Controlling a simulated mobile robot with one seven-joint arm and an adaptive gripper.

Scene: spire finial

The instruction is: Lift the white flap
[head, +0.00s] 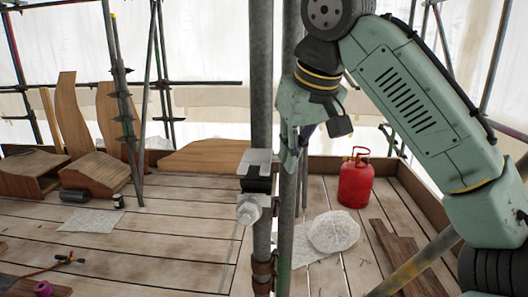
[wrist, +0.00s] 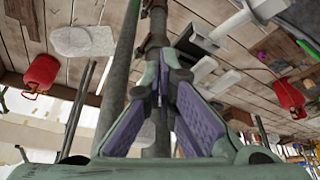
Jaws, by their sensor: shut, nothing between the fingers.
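The white flap (head: 257,158) is a small pale plate in the head view. It sits at the top of a dark fitting (head: 257,184) on an upright scaffold pole, with a white round knob (head: 249,209) below. Pale plates (wrist: 218,80) show right of the fingers there; I cannot tell which is the flap.
Upright scaffold poles (head: 262,80) stand close to my gripper.

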